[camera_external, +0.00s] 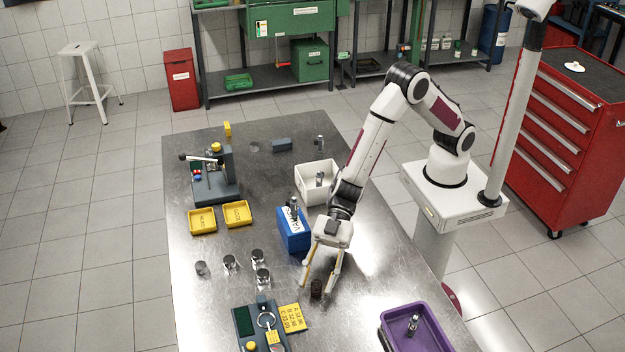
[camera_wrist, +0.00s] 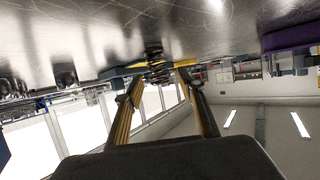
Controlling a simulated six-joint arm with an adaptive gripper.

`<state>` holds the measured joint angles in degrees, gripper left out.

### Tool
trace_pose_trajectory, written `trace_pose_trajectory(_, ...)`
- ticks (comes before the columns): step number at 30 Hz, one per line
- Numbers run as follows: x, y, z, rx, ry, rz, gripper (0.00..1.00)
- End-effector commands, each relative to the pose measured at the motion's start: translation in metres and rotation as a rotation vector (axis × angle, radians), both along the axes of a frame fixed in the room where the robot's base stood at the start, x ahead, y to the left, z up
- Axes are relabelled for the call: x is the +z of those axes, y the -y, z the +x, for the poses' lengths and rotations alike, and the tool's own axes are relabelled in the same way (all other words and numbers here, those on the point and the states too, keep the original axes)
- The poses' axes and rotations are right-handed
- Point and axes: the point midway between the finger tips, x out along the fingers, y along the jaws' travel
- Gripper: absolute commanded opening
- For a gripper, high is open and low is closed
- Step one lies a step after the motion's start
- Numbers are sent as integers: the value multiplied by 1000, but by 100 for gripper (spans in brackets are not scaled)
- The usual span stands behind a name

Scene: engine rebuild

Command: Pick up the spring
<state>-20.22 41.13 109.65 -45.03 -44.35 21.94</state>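The spring (camera_external: 316,288) is a small dark coil standing upright on the metal table. In the wrist view, which looks upside down, the spring (camera_wrist: 157,68) appears as dark coils just beyond and between the fingertips. My gripper (camera_external: 319,285) points down with its yellow-sided fingers spread, one on each side of the spring. In the wrist view my gripper (camera_wrist: 159,82) shows a clear gap between its fingers. Whether either finger touches the spring cannot be told.
A blue bin (camera_external: 293,236) and a white bin (camera_external: 310,190) stand behind my gripper. A purple tray (camera_external: 440,338) lies front right. A gauge station (camera_external: 243,322) with a yellow card (camera_external: 291,318) is front left. Several metal pistons (camera_external: 262,277) stand to the left.

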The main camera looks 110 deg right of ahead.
Motion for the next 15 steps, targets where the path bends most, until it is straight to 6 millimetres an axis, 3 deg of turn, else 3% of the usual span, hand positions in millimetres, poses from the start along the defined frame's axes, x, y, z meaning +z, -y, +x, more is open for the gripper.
trace_pose_trajectory(15, -4, -7, 5, 0, 0, 0, 39)
